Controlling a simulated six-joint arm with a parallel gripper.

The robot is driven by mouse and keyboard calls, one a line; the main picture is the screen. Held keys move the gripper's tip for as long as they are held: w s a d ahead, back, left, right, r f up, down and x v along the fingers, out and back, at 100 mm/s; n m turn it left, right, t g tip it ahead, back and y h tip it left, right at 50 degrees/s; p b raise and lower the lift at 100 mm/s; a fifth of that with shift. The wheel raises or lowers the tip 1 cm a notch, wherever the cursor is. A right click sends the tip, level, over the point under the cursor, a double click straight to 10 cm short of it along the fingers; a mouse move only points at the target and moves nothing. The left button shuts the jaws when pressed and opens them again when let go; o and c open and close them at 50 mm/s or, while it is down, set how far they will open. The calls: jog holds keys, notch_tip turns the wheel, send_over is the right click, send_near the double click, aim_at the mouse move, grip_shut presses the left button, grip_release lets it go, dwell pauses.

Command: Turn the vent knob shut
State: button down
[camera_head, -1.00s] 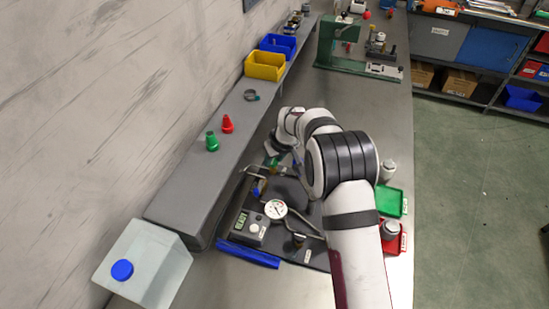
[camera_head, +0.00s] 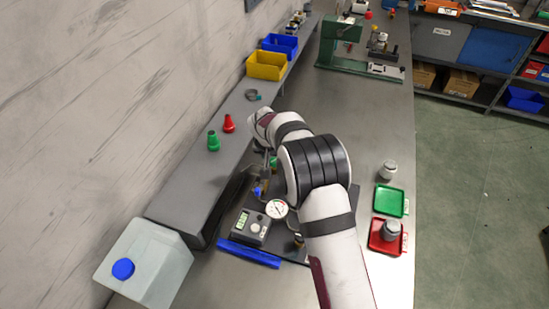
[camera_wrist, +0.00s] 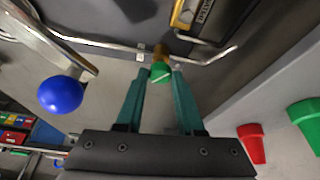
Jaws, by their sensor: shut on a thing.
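The vent knob appears to be the small green round knob (camera_wrist: 160,72) with a pale line across its face, on a brass fitting in the wrist view. My gripper (camera_wrist: 159,79) has its two teal fingers on either side of the knob and is shut on it. The fitting joins a thin metal tube (camera_wrist: 105,43). In the head view, my arm largely hides the gripper and knob, so the knob's turn angle is hard to tell there. A dial gauge (camera_head: 277,208) sits on the dark panel nearby.
A blue ball-ended lever (camera_wrist: 61,95) stands left of my gripper in the wrist view. Red (camera_head: 229,124) and green (camera_head: 213,141) cones stand on the grey ledge. Green (camera_head: 391,201) and red (camera_head: 387,236) trays lie right of my arm.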

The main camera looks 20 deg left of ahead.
jog(key=m, duration=0.2)
jog(key=m+h, duration=0.2)
jog(key=m, duration=0.1)
jog(key=shift+a+m, duration=0.25)
jog(key=shift+m, duration=0.05)
jog(key=shift+w+a+m+g+h, duration=0.1)
jog(key=shift+m+g+h, duration=0.3)
jog(key=shift+m, duration=0.75)
jog(key=shift+a+m+g+h, duration=0.1)
jog(key=shift+m+g+h, duration=0.25)
jog(key=shift+m, duration=0.8)
jog(key=shift+d, duration=0.1)
jog(key=c, duration=0.5)
grip_release()
jog(key=shift+c, duration=0.2)
jog(key=shift+h, duration=0.25)
jog(key=shift+r, duration=0.1)
jog(key=v, duration=1.1)
jog(key=shift+r, duration=0.4)
